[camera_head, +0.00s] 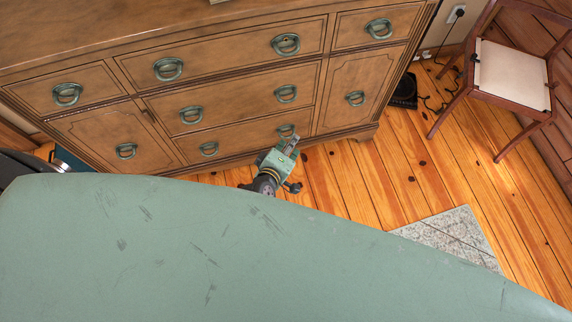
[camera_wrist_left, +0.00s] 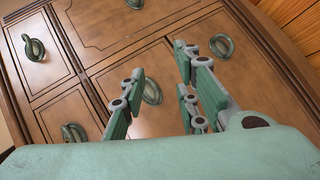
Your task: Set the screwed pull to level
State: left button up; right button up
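A brown wooden dresser has several green ring pulls. In the head view, the pull on the upper wide drawer's right side (camera_head: 286,44) looks different from its neighbours, its ring seeming turned. The drawer's left pull (camera_head: 168,69) hangs level. The gripper that shows, seemingly my left (camera_head: 291,145), is beside the lowest right pull (camera_head: 286,131); its arm is hidden by my green body. In the left wrist view my left gripper (camera_wrist_left: 160,62) is open and empty, its fingers to either side of a pull (camera_wrist_left: 151,90) in the picture; contact cannot be told. No right gripper shows.
A wooden chair with a pale seat (camera_head: 512,77) stands at the right. A dark device (camera_head: 404,91) with a cable lies on the floor by the dresser. A grey rug (camera_head: 455,234) lies on the plank floor (camera_head: 400,165), which is otherwise mostly clear.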

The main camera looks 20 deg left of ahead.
pick_arm(q)
jog(key=s+f+m+g, duration=0.2)
jog(key=s+f, duration=0.3)
jog(key=shift+f+m, duration=0.35)
jog(key=shift+m, duration=0.05)
jog(key=s+a+f+m+g, duration=0.1)
jog(key=s+f+m+g, duration=0.25)
jog(key=s+f, duration=0.45)
jog(key=s+a+f+m+g, duration=0.2)
jog(key=s+f+m, duration=0.3)
jog(key=s, duration=0.5)
jog(key=s+a+f+m+g, duration=0.2)
jog(key=s+a+f, duration=0.1)
jog(key=s, duration=0.6)
jog(key=s+a+f+m+g+y, duration=0.1)
jog(key=s+a+f+m+g, duration=0.1)
jog(key=s, duration=0.8)
jog(key=shift+s+a+f+m, duration=0.3)
jog(key=shift+a+f+m, duration=0.25)
jog(key=shift+f, duration=0.3)
jog(key=shift+w+g, duration=0.1)
jog(key=shift+g, duration=0.15)
